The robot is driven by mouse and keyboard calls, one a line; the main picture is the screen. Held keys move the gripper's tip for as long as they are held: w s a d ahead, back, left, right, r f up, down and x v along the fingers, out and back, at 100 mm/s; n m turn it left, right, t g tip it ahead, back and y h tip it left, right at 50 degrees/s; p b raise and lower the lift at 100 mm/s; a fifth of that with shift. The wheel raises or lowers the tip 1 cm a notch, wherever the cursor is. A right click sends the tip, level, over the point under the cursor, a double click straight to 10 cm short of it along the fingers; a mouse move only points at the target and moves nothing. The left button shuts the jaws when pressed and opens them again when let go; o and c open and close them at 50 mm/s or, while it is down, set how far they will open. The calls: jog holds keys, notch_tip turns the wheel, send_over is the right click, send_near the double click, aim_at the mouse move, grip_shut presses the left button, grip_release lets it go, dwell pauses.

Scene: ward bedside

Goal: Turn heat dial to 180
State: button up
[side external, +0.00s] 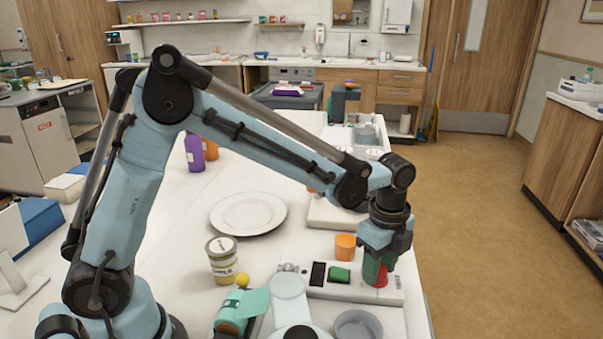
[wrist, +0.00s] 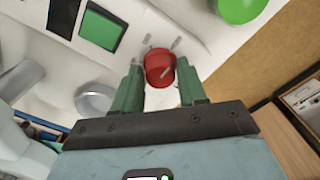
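The heat dial is a round red knob (wrist: 160,66) with a pale pointer line, on a white panel (wrist: 210,30) with short tick marks around it. No numbers are legible. My gripper (wrist: 160,72) is open, with one green finger on each side of the dial and a narrow gap to it; I cannot tell whether either finger touches. In the side external view my gripper (side external: 376,268) points down over the panel's right end, beside the "HEAT" label. A bit of the red dial (side external: 381,276) shows there; the rest is hidden by the fingers.
The panel also carries a black display (side external: 318,273) and a green button (side external: 339,275). An orange cylinder (side external: 345,246) stands just behind it, and a grey bowl (side external: 358,326) in front. A plate (side external: 248,213) and a labelled tub (side external: 223,262) are to the left.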

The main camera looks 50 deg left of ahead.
jog(key=shift+o, duration=1.3)
notch_tip(320, 180, up, 12)
jog(key=s+a+f+n+t, duration=0.3)
jog(key=s+a+n+t, duration=0.4)
jog(key=n, duration=1.1)
jog(key=s+a, duration=0.3)
jog(key=s, duration=0.2)
jog(key=shift+s+a+f, duration=0.3)
jog(key=shift+s+f, duration=0.05)
jog(key=shift+s, duration=0.05)
